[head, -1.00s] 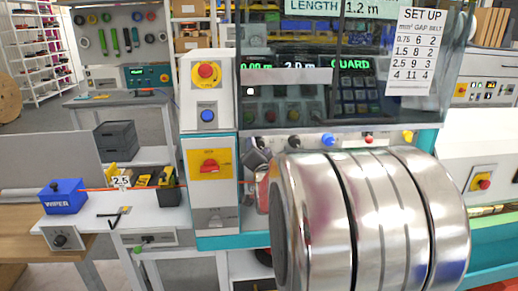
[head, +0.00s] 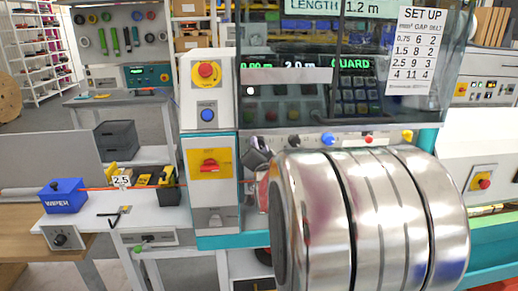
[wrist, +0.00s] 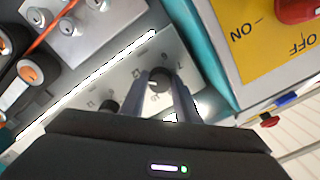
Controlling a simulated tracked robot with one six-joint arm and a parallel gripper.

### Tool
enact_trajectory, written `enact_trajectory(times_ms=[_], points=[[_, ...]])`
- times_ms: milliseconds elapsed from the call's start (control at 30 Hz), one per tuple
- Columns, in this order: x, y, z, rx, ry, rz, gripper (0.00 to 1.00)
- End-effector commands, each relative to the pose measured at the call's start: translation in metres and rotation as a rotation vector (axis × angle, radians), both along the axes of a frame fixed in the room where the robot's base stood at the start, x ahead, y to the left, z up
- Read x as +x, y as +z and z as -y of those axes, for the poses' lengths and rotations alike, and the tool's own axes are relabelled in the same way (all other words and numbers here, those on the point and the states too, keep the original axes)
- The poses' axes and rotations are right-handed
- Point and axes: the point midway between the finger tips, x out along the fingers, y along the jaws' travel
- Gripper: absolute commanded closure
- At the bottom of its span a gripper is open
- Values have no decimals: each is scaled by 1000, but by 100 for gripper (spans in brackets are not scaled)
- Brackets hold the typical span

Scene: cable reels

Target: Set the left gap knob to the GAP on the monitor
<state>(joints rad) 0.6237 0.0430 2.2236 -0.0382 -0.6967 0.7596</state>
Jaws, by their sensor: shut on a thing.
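In the wrist view, my gripper (wrist: 168,92) is shut on a round black knob (wrist: 158,78) on a pale panel (wrist: 187,62) with printed numbers around the knob. A finger lies on each side of it. The knob's pointer is too small to read. A second black knob (wrist: 108,106) sits to the left on the same panel. In the head view, the gripped knob and fingertips are hidden. The monitor (head: 305,66) shows green and white figures, including "2.0 m" and "GUARD"; I cannot read a GAP value on it. A set-up card (head: 413,50) lists gap and belt numbers.
A yellow ON/OFF switch plate (wrist: 262,40) is close to the right of the gripper in the wrist view, beyond a teal edge. Rollers (wrist: 20,75) and an orange cable (wrist: 52,24) lie left.

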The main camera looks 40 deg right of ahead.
Motion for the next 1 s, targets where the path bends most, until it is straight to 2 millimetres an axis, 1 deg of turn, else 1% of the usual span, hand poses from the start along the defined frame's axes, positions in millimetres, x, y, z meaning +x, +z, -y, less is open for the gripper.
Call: enact_trajectory(times_ms=[167,367,1000], points=[[-1,-1,1,-71,-1,-50,94],[-1,-1,1,-195,-2,-136,94],[-2,-1,2,-694,-2,-477,94]])
